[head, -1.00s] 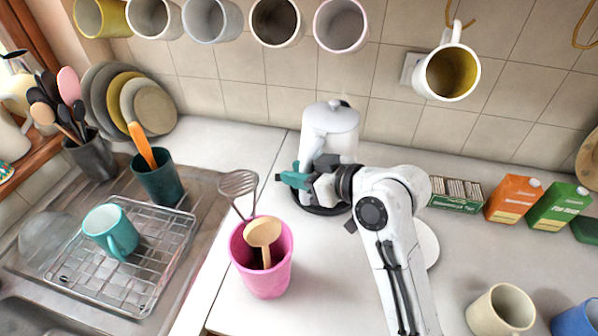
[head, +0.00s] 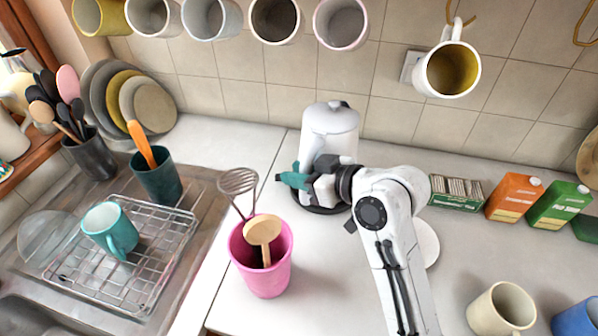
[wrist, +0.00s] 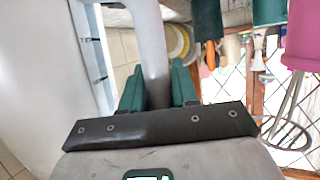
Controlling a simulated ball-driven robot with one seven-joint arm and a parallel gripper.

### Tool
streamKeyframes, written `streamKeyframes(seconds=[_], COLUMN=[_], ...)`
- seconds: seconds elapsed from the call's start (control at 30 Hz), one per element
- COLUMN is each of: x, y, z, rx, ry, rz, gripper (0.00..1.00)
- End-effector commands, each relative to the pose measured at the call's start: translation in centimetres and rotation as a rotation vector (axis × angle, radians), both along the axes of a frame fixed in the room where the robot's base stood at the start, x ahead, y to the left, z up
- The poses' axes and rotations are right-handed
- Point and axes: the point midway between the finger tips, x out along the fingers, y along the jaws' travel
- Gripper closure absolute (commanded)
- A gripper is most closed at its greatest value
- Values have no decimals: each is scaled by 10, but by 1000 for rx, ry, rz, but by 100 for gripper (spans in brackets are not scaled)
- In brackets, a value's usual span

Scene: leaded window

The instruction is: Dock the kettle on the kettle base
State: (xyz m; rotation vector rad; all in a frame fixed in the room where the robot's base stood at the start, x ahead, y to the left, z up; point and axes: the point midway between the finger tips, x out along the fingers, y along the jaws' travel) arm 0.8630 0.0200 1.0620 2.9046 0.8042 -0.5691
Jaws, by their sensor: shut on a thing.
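The white kettle (head: 331,138), with a pale grey lid, stands upright at the back of the counter near the tiled wall. A dark round disc (head: 318,208), which looks like the kettle base, shows directly below it. My gripper and arm hide much of the kettle's lower part, so I cannot tell whether it sits flush on the disc. My gripper (head: 298,177), with teal fingers, is at the kettle's front. In the wrist view its fingers (wrist: 158,88) are shut on the pale kettle handle (wrist: 153,55), and the kettle body (wrist: 35,80) fills the left side.
A pink pot (head: 262,262) with a whisk and wooden spoon stands close in front left. Green and orange cartons (head: 515,197) and a tea box (head: 456,193) stand right. A white disc (head: 428,243) lies partly behind my arm. Mugs (head: 341,22) hang above.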

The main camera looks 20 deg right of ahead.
Motion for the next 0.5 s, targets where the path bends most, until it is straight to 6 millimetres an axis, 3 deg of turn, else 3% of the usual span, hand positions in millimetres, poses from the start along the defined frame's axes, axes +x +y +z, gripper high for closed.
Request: streamKeyframes(seconds=[0.47,0.5], x=[1,1], y=[0,-1], z=[-4,-3], rx=[-2,-2], ry=[-11,-11], rz=[0,0], gripper=[100,67])
